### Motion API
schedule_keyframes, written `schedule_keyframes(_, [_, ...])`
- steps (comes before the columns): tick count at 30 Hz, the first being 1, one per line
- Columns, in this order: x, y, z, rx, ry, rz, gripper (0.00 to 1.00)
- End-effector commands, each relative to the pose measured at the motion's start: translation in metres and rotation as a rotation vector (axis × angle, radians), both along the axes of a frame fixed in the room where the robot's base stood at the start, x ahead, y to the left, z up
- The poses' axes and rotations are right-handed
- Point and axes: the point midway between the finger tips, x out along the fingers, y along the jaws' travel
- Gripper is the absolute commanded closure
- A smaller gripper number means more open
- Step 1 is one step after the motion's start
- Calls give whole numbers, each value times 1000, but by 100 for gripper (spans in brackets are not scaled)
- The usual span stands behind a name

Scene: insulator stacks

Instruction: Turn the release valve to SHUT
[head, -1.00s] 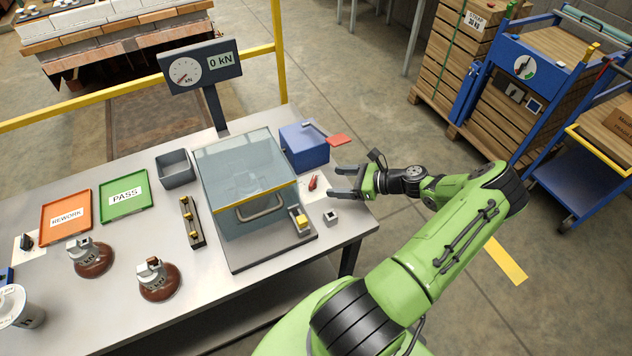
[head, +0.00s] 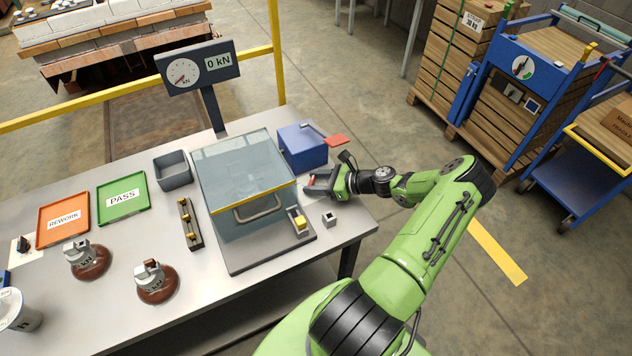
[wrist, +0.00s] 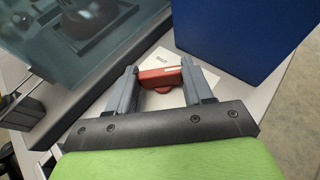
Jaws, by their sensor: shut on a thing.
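The release valve's red handle (wrist: 160,77) is between my gripper's two grey fingers in the wrist view. It shows only as a small red patch (head: 311,182) in the head view. My gripper (wrist: 160,76) is shut on the handle, with one finger at each end of it. A white label plate (wrist: 158,58) lies under the handle. Its printing is too small and partly covered to read the valve's setting.
The clear test box (head: 240,165) with its handle stands left of my gripper. A blue box (head: 302,147) with a red-ended lever is close behind it. A small grey block (head: 329,220) lies in front. The gauge (head: 198,68) reads 0 kN.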

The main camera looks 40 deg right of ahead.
Motion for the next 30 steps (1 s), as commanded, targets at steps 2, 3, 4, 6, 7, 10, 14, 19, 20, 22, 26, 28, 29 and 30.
schedule_keyframes(2, [0, 0, 0, 0, 0, 0, 79])
schedule_keyframes(3, [0, 0, 0, 0, 0, 1, 79])
schedule_keyframes(4, [0, 0, 0, -1, -1, 3, 79])
schedule_keyframes(6, [0, -1, 0, -1, -1, 10, 79])
schedule_keyframes(7, [0, -1, -1, -1, -1, 16, 79])
schedule_keyframes(10, [1, -2, -1, -3, -1, 45, 79])
schedule_keyframes(14, [1, -3, -3, -4, -1, 113, 79])
schedule_keyframes(19, [3, -5, -4, -5, -2, 241, 79])
schedule_keyframes(20, [4, -5, -4, -4, -3, 267, 79])
schedule_keyframes(22, [4, -6, -4, -5, -4, 327, 79])
schedule_keyframes(26, [6, -6, -4, -5, -5, 437, 79])
schedule_keyframes(28, [7, -7, -4, -4, -4, 494, 79])
schedule_keyframes(29, [7, -7, -4, -4, -4, 517, 79])
schedule_keyframes(30, [7, -7, -4, -4, -5, 547, 79])
